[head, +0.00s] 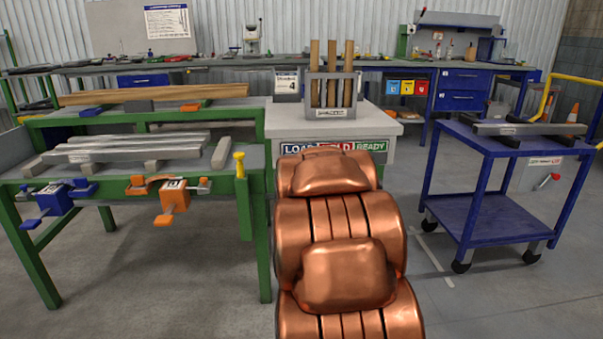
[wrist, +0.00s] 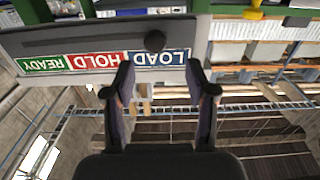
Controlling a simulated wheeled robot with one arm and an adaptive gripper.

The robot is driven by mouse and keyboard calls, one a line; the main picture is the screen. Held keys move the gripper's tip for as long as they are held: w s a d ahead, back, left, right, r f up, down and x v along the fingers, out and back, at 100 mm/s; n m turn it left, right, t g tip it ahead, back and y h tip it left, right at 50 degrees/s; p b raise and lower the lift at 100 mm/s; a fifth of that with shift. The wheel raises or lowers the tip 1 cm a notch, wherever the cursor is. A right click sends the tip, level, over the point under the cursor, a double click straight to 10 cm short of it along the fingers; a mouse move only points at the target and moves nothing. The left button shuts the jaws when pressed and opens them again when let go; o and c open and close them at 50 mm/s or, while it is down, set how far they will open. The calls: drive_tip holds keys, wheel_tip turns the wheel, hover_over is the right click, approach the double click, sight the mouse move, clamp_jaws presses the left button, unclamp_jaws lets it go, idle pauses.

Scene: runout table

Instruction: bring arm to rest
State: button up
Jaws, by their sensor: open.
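My gripper (wrist: 160,90) shows in the wrist view with its two dark fingers spread apart. I see nothing held between them. Beyond the fingers is the LOAD/HOLD/READY sign (wrist: 105,58), which appears upside down there. In the head view my copper-coloured arm rises from the bottom centre in front of the grey-topped stand (head: 375,124) that carries this sign. The arm covers part of the stand's front and the floor. My gripper is hidden in the head view.
A rack (head: 332,112) with wooden strips stands on the stand. A green bench (head: 238,185) with metal bars and clamps is at left. A blue cart (head: 490,205) with a dark bar is at right. Open floor lies between the arm and the cart.

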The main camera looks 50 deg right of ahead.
drive_tip(key=shift+s+a, duration=0.15)
drive_tip(key=shift+a, duration=0.05)
idle(0.5)
drive_tip(key=s+a+r+n+g+y+p, duration=0.1)
drive_tip(key=s+a+r+g+y+p, duration=0.15)
drive_tip(key=a+p, duration=0.55)
drive_tip(key=s+a+r+n+g+y+p, duration=0.15)
drive_tip(key=a+r+y+p, duration=0.35)
drive_tip(key=a, duration=0.5)
drive_tip(key=s+a+r+n+g+y+p, duration=0.1)
drive_tip(key=a+r+n+g+y+p, duration=0.15)
drive_tip(key=a+p, duration=0.7)
drive_tip(key=s+a+r+n+g+y+p, duration=0.1)
drive_tip(key=s+a+r+g+p, duration=0.3)
drive_tip(key=s+a+r+p, duration=0.3)
drive_tip(key=s+a+r+n+g+y+p, duration=0.1)
drive_tip(key=s+a+r+g+p, duration=0.3)
drive_tip(key=s, duration=1.3)
drive_tip(key=a+r+n+p, duration=0.1)
drive_tip(key=a+r+p, duration=0.2)
drive_tip(key=a, duration=0.1)
drive_tip(key=shift+s+a+r+n+p, duration=0.2)
drive_tip(key=shift+s+a+n+p, duration=0.1)
drive_tip(key=shift+a+p, duration=0.1)
